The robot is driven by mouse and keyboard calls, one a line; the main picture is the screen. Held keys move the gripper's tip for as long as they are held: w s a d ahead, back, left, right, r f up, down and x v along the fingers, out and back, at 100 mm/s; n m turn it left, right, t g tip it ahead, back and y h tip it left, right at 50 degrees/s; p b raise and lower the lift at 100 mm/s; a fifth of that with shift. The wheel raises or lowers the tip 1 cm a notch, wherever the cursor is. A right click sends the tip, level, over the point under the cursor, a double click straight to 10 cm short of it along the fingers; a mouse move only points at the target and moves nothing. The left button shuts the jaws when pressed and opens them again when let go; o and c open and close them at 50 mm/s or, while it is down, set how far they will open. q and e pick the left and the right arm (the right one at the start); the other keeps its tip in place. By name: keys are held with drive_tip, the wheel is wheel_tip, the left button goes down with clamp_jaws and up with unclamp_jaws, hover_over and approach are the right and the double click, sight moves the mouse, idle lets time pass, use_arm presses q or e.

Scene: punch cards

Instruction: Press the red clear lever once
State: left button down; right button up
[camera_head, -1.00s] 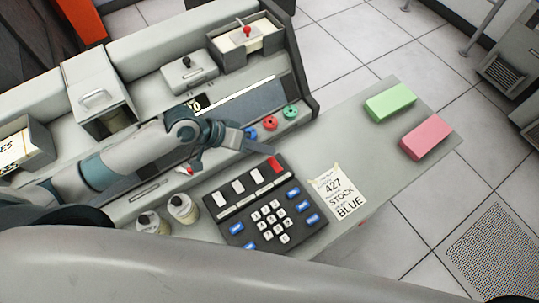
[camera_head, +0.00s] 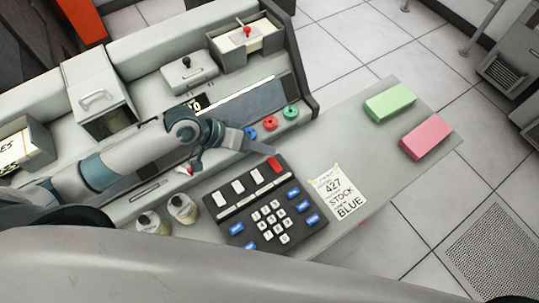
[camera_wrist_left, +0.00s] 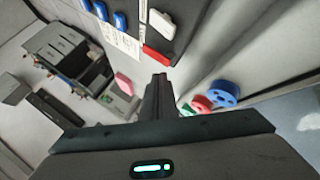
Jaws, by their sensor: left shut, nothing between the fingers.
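The red clear lever (camera_head: 275,163) is at the top right corner of the black keypad unit (camera_head: 233,205), at the end of a row of white levers (camera_head: 238,187). In the left wrist view the red lever (camera_wrist_left: 157,55) shows just beyond the fingertips. My left gripper (camera_head: 272,150) is shut and empty. Its fingertips are close to the red lever's far edge; I cannot tell whether they touch. The shut fingers also show in the left wrist view (camera_wrist_left: 160,82). My right gripper is not in view.
Blue, red and green round knobs (camera_head: 270,123) sit just behind the left gripper. A paper card (camera_head: 338,190) lies right of the keypad. Green (camera_head: 390,102) and pink (camera_head: 427,136) blocks lie farther right. Two small jars (camera_head: 183,208) stand left of the keypad.

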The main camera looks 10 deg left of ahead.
sight(269, 159)
use_arm(q)
drive_tip(key=shift+f, duration=0.6)
idle(1.0)
drive_tip(key=shift+s+f, duration=0.5)
drive_tip(key=shift+f, duration=0.4)
idle(0.6)
drive_tip(key=shift+r, duration=0.15)
drive_tip(key=shift+w+d+r+p, duration=0.15)
drive_tip(key=shift+r+p, duration=0.45)
drive_tip(key=shift+p, duration=0.25)
drive_tip(key=shift+r, duration=0.15)
drive_tip(key=shift+r+p, duration=0.4)
drive_tip(key=shift+r, duration=0.1)
drive_tip(key=r+p, duration=0.2)
drive_tip(key=r, duration=0.1)
drive_tip(key=r+p, duration=0.1)
drive_tip(key=p, duration=0.1)
drive_tip(key=shift+w+a+r, duration=0.2)
drive_tip(key=shift+w+a, duration=0.1)
drive_tip(key=shift+w, duration=0.1)
